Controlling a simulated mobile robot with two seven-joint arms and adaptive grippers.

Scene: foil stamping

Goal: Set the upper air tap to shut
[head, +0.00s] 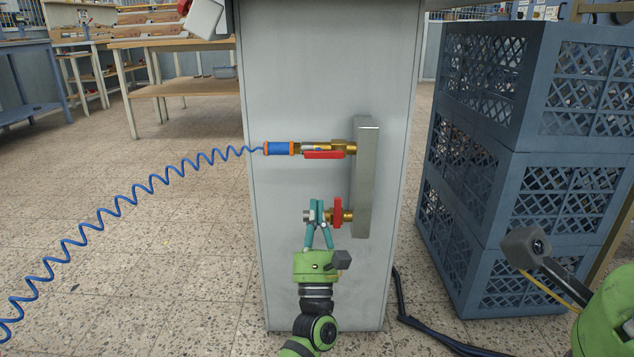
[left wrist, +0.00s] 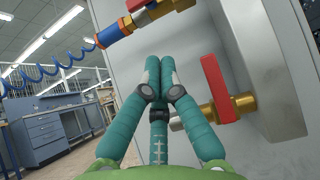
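The upper air tap (head: 323,147) is brass, on the upper part of a grey metal manifold. Its red lever (head: 323,155) lies level, in line with the pipe. A blue hose coupling (head: 279,148) is joined to its left end. In the left wrist view the upper tap's brass body (left wrist: 160,11) is partly cut off at the top. My left gripper (head: 317,204) points up below the upper tap, before the lower tap's outlet. Its teal fingers (left wrist: 157,70) are drawn together with nothing visible between them. My right gripper's fingers are out of view.
The lower tap's red handle (head: 338,212) stands upright, close to the right of my left fingers; it also shows in the wrist view (left wrist: 215,84). The manifold (head: 363,180) stands out from the grey panel. A coiled blue hose (head: 120,205) runs left. Blue crates (head: 490,160) stand right.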

